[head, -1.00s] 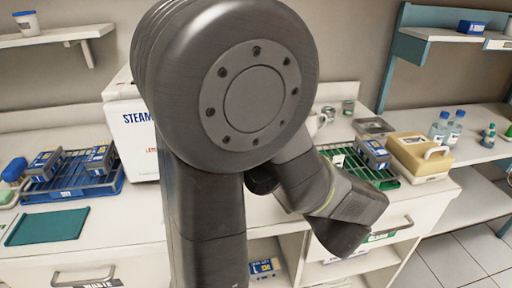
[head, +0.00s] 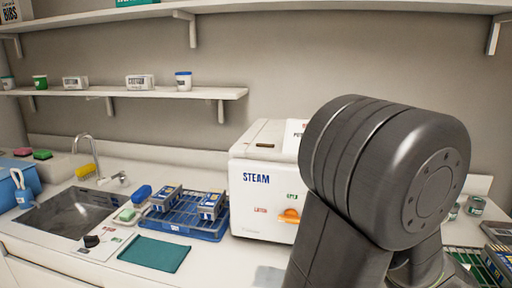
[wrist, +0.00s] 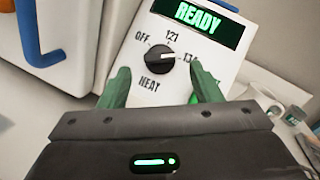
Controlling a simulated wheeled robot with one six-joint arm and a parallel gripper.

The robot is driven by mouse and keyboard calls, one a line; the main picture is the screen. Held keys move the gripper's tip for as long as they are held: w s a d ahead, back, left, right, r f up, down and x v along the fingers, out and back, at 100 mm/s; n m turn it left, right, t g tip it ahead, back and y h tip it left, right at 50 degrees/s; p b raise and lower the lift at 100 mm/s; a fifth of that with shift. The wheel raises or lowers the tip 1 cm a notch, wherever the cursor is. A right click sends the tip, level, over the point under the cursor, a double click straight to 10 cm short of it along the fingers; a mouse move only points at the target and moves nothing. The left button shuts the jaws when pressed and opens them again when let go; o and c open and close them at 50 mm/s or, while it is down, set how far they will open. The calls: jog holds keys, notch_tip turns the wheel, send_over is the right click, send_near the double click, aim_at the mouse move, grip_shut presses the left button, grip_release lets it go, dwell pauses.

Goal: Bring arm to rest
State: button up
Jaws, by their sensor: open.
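My gripper (wrist: 161,92) shows in the wrist view with its two green fingers apart and nothing between them. Beyond the fingers is a white control panel (wrist: 228,52) with a green READY display (wrist: 204,18) and a black dial (wrist: 160,60) marked OFF, 121 and HEAT. I cannot tell whether the fingers touch the panel. In the head view my arm rises at the right and covers part of the white STEAM unit (head: 262,215); my gripper is hidden there.
Left of the STEAM unit is a blue rack (head: 180,222) with boxes, then a teal cloth (head: 155,253) and a sink (head: 70,212). A green rack (head: 470,262) lies at the right. Shelves (head: 120,92) hang on the wall.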

jog(key=shift+w, duration=1.85)
jog(key=s, duration=1.4)
jog(key=w+n+g+y+p, duration=0.1)
jog(key=w+n+g+p, duration=0.1)
jog(key=w+n, duration=0.2)
jog(key=w+r+n+g+y+p, duration=0.1)
jog(key=w+n+g+y+p, duration=0.1)
jog(key=w+n, duration=0.3)
jog(key=w+n+g+y+p, duration=0.1)
jog(key=w+n+g+p, duration=0.1)
jog(key=w+n, duration=0.3)
jog(key=shift+w+d+r+n+g+y, duration=0.1)
jog(key=shift+w+d+n+g+y, duration=0.05)
jog(key=shift+n+g, duration=0.3)
jog(key=shift+w+d+r+n+g+y, duration=0.15)
jog(key=shift+n+g, duration=0.1)
jog(key=shift+n, duration=0.3)
jog(key=shift+f+n+g+p, duration=0.1)
jog(key=shift+n+g+p, duration=0.35)
jog(key=shift+n, duration=0.45)
jog(key=shift+a+f, duration=0.1)
